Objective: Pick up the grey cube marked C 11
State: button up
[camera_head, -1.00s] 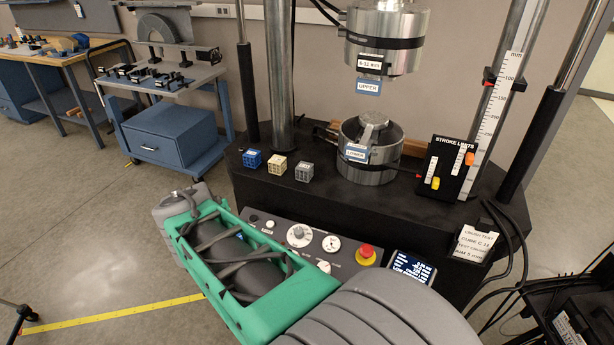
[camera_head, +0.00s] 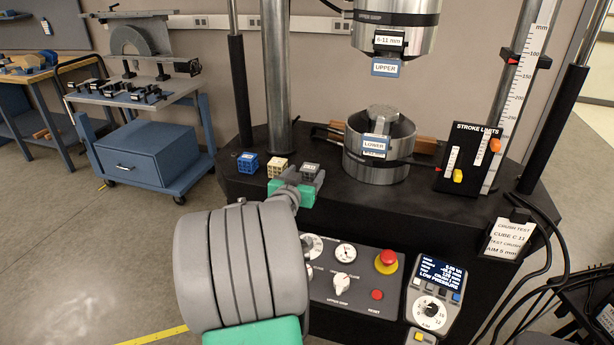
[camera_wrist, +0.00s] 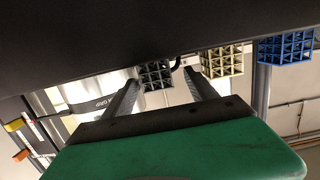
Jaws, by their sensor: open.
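The grey cube (camera_head: 309,168) stands on the black machine table, the rightmost of a row of three lattice cubes. Its marking is too small to read. My gripper (camera_head: 304,178) is low at the near side of the grey cube, with its green body partly in front of it. In the wrist view, which is upside down, my open gripper (camera_wrist: 162,77) has its two fingers apart, with the dark grey cube (camera_wrist: 157,74) showing between their tips. I cannot tell how far the fingers reach around it. Nothing is held.
The cream cube (camera_head: 277,165) is close beside the grey cube, and the blue cube (camera_head: 248,162) is further left. The lower press platen (camera_head: 378,160) stands to the right, under the upper platen (camera_head: 395,35). A control panel (camera_head: 350,265) is in front.

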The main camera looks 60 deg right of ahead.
aim_at(312, 166)
jog(key=x, duration=0.3)
jog(key=p+x, duration=0.1)
jog(key=x, duration=0.1)
jog(key=shift+s+d, duration=0.15)
jog(key=shift+d, duration=0.3)
jog(key=shift+a, duration=0.1)
jog(key=c, duration=1.4)
jog(key=shift+r, duration=0.1)
